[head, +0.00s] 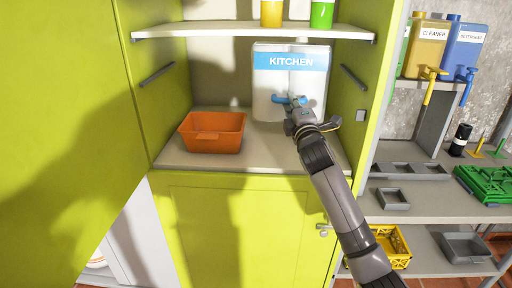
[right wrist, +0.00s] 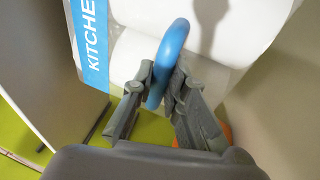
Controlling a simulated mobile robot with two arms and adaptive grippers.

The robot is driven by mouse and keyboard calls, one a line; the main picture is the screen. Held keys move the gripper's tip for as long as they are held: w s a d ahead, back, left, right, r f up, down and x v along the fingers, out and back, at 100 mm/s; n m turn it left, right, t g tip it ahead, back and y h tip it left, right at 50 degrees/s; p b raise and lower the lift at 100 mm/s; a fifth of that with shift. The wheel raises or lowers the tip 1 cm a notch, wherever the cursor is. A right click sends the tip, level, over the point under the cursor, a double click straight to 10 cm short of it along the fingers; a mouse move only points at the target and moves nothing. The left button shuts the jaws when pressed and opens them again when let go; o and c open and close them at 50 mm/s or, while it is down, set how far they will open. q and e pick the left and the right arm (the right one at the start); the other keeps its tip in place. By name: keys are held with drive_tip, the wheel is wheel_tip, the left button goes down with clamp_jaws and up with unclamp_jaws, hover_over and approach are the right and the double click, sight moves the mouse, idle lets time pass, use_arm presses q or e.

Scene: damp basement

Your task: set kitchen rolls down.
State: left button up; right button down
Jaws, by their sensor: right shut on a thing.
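The kitchen rolls (head: 262,85) are a white pack with a blue band reading KITCHEN, upright in the green cupboard's open bay, right of centre. The pack also shows close up in the right wrist view (right wrist: 130,50), with white rolls behind the blue handle (right wrist: 172,50). My right gripper (head: 294,108) is shut on that handle at the front of the pack; its fingers (right wrist: 163,85) close around the blue loop. The pack's lower edge is close to the lower board (head: 255,155); I cannot tell whether it touches. My left gripper is not in view.
An orange bin (head: 213,142) stands on the board left of the pack. A white shelf (head: 215,30) above carries a yellow (head: 271,12) and a green container (head: 321,14). Cupboard sides bound the bay. A grey rack (head: 430,211) with jugs and trays stands at right.

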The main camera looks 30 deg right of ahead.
drive_tip(key=shift+s+a+f+b, duration=0.1)
drive_tip(key=shift+f+b, duration=0.25)
drive_tip(key=shift+f, duration=2.1)
drive_tip(key=shift+s+a+f+b, duration=0.1)
drive_tip(key=shift+f+b, duration=0.2)
drive_tip(key=shift+f, duration=2.1)
drive_tip(key=c, duration=2)
unclamp_jaws()
drive_tip(key=shift+f, duration=0.15)
drive_tip(key=o, duration=0.4)
drive_tip(key=shift+d, duration=0.1)
drive_tip(key=shift+c, duration=0.2)
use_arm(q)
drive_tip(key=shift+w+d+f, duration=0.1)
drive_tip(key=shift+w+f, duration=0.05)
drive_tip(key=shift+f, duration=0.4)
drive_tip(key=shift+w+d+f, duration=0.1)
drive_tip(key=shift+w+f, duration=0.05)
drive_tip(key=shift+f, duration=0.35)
use_arm(e)
drive_tip(key=shift+o, duration=0.3)
